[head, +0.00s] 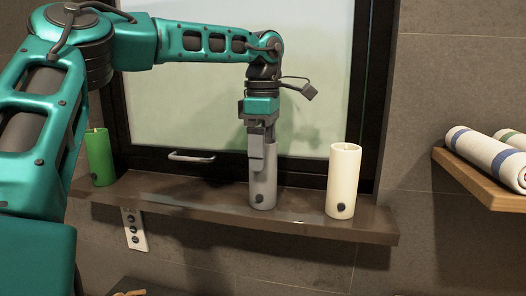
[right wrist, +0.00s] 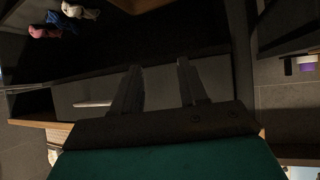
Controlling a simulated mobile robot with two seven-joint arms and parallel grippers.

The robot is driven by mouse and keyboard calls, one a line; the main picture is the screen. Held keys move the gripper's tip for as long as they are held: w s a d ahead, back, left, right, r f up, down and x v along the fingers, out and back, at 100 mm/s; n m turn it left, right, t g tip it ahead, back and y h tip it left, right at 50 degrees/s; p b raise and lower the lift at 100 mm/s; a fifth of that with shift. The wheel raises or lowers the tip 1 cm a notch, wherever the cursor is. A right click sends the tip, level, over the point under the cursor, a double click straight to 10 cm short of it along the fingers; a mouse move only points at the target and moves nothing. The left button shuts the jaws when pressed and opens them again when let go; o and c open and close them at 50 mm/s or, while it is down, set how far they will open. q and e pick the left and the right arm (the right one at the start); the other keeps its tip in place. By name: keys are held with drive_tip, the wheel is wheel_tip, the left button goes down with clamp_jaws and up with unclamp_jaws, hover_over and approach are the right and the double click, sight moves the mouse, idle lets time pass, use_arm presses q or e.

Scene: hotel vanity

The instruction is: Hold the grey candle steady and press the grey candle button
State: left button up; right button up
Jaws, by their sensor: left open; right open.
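The grey candle (head: 263,188) stands upright on the brown shelf (head: 230,211) below the window.
A white candle (head: 342,180) stands on the shelf right of the grey one, and a green candle (head: 100,157) at the left end. Rolled towels (head: 488,155) lie on a wooden shelf at right. A window handle (head: 191,156) and a wall outlet (head: 134,229) are nearby.

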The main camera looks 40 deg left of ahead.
use_arm(q)
drive_tip(key=shift+c, duration=0.5)
drive_tip(key=c, duration=1.2)
drive_tip(key=shift+o, duration=0.2)
use_arm(e)
drive_tip(key=shift+c, duration=0.2)
clamp_jaws()
idle(1.3)
